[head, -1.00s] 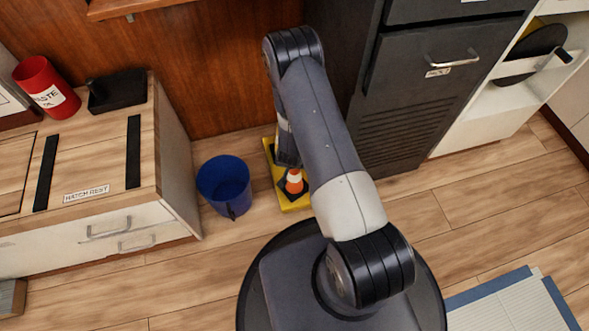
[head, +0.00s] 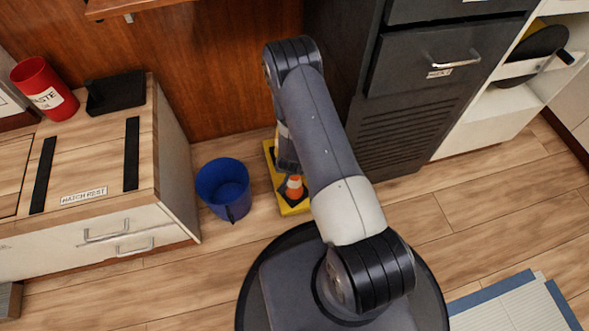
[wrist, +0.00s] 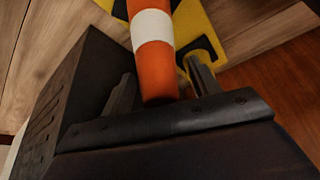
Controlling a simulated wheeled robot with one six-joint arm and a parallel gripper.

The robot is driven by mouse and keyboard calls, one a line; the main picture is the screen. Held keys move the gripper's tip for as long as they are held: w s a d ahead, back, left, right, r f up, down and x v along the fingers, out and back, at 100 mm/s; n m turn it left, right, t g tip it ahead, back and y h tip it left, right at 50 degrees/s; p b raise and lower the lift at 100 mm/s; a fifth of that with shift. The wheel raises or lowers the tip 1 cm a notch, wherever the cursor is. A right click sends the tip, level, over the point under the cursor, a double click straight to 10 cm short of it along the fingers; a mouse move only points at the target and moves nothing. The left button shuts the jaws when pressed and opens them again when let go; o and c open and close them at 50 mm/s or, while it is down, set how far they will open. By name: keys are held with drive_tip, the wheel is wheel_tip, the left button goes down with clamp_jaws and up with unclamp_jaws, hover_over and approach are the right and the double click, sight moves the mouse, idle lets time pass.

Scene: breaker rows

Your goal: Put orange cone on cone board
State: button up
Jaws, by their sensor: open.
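An orange cone (head: 294,187) with a white band stands on the near part of the yellow and black cone board (head: 292,209) on the floor. My arm hides part of the board and the cone's top in the head view. In the wrist view, an orange cone (wrist: 152,58) with a white band lies between the open fingers of my gripper (wrist: 160,67), its end close to the palm. I cannot tell whether the fingers touch it.
A blue bucket (head: 223,187) stands left of the board. A wooden cabinet (head: 172,150) is farther left, and a dark drawer unit (head: 400,130) stands to the right. A wood panel (head: 215,85) rises behind. Open floor (head: 430,225) lies to the right.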

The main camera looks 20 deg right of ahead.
drive_tip(key=p+v, duration=0.4)
drive_tip(key=v, duration=0.8)
drive_tip(key=shift+r, duration=0.1)
drive_tip(key=b+x, duration=0.4)
drive_tip(key=x, duration=0.8)
drive_tip(key=shift+r+p, duration=1)
drive_tip(key=shift+r, duration=0.9)
